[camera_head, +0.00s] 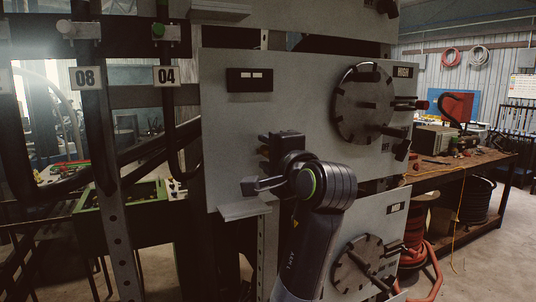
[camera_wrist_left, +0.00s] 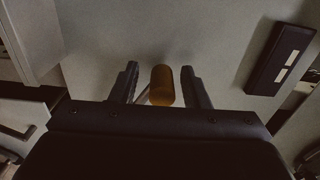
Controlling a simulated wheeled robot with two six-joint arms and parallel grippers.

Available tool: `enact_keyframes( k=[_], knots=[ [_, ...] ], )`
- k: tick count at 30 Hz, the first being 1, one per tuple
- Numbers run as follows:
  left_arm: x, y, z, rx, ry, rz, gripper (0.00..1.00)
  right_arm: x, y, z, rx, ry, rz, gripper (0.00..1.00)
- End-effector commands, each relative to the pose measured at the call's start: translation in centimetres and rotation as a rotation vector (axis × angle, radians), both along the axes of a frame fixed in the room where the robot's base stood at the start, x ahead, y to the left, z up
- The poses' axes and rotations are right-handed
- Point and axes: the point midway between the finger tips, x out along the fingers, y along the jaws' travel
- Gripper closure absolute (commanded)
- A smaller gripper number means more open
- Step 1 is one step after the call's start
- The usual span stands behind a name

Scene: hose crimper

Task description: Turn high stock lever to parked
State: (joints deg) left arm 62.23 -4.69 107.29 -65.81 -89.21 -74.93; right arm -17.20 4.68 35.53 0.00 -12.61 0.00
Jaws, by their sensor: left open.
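The upper grey panel (camera_head: 290,110) carries a tag that seems to read HIGH (camera_head: 404,72). An orange-brown cylindrical knob (camera_wrist_left: 162,86), apparently the lever's grip, stands out from the panel in the left wrist view. In the head view, a small brassy bit (camera_head: 264,151) shows beside my gripper, and the rest of the lever is hidden. My left gripper (camera_head: 260,162) is at the panel's lower left part. In the wrist view its two fingers (camera_wrist_left: 160,84) stand apart on either side of the knob, with visible gaps. My right gripper is out of view.
A black plate with two white marks (camera_head: 250,79) is on the panel, above my gripper. A round dark bolted disc (camera_head: 362,104) with protruding handles is to the right. A small grey ledge (camera_head: 245,211) juts out below. A lower panel has another disc (camera_head: 358,264).

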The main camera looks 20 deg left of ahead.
Motion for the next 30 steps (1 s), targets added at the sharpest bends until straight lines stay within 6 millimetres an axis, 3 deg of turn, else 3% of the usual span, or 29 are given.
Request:
enact_keyframes(
  k=[8,23,30],
  knots=[
    [-1.0,-1.4,-0.2,-0.001,-0.003,-0.003,0.58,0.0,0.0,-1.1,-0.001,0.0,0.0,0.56],
    [-7.6,-9.0,-0.4,-0.002,-0.001,-0.007,0.58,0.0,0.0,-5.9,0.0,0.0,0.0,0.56],
    [-8.8,-10.3,-0.5,0.002,-0.003,-0.001,0.58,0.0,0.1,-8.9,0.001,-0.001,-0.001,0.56]
  ],
)
